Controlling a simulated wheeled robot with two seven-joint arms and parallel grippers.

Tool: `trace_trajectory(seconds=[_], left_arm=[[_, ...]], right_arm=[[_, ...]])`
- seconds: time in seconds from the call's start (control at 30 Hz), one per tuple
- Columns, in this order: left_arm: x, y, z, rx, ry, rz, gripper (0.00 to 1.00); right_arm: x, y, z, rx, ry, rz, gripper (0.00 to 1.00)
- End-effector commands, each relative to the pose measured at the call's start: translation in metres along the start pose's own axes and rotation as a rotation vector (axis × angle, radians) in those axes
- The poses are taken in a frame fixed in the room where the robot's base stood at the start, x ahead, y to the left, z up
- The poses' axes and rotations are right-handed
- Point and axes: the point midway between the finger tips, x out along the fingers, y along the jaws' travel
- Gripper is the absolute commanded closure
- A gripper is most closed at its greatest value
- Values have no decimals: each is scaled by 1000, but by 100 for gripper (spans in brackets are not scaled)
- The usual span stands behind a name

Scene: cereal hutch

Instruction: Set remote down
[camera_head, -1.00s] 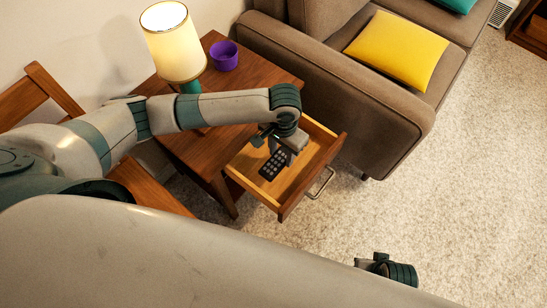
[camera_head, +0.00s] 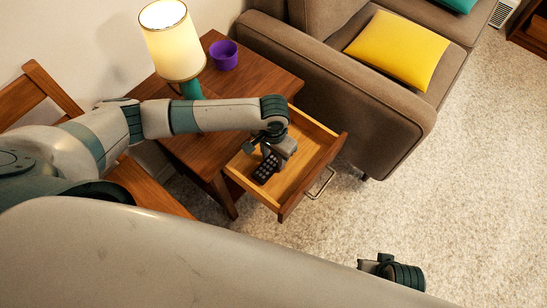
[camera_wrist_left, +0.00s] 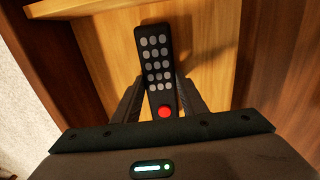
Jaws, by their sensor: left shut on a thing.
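A black remote (camera_head: 264,171) with grey buttons and a red button shows in the head view inside the open drawer (camera_head: 298,187). In the left wrist view the remote (camera_wrist_left: 157,62) lies lengthwise between the fingers. My left gripper (camera_head: 267,155) is over the drawer and shut on the remote's near end, by the red button; its fingers (camera_wrist_left: 162,100) flank it in the wrist view. I cannot tell whether the remote touches the drawer floor. My right gripper (camera_head: 378,264) shows only in part at the bottom right, and its fingers are unclear.
A brown sofa (camera_head: 345,100) stands close behind the drawer. A wooden chair (camera_head: 42,88) is at the left. Open carpet (camera_head: 470,190) lies at the right.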

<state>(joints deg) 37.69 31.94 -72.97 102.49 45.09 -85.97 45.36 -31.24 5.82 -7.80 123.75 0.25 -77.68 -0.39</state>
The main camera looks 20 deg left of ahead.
Motion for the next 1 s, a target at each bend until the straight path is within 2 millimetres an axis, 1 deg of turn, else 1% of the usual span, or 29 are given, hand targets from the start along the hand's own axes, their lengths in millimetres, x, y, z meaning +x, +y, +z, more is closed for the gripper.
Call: trace_trajectory(seconds=[0.1, 0.43, 0.47, 0.5, 0.53, 0.87, 0.97, 1.0], left_arm=[[2, 0, 0, 1, 2, 1, 86], [4, 0, 0, 0, 0, 1, 86], [4, 0, 0, 0, 0, 1, 57], [4, 0, 0, 0, 0, 1, 47], [4, 0, 0, 0, 1, 1, 43], [4, 0, 0, 0, 1, 0, 43], [2, 0, -1, 0, 2, 0, 43], [-1, 0, -1, 0, 2, 0, 43]], right_arm=[[-5, 0, -1, 0, 3, 0, 100], [-2, 0, 2, 0, -2, 0, 100], [0, 0, 3, 0, -3, 0, 100], [1, 0, 3, 0, -3, 0, 100], [1, 0, 3, 0, -4, 0, 100], [2, 0, 2, 0, -1, 0, 100], [2, 0, 2, 0, -5, 1, 100], [-1, 0, 2, 0, -4, 1, 100]])
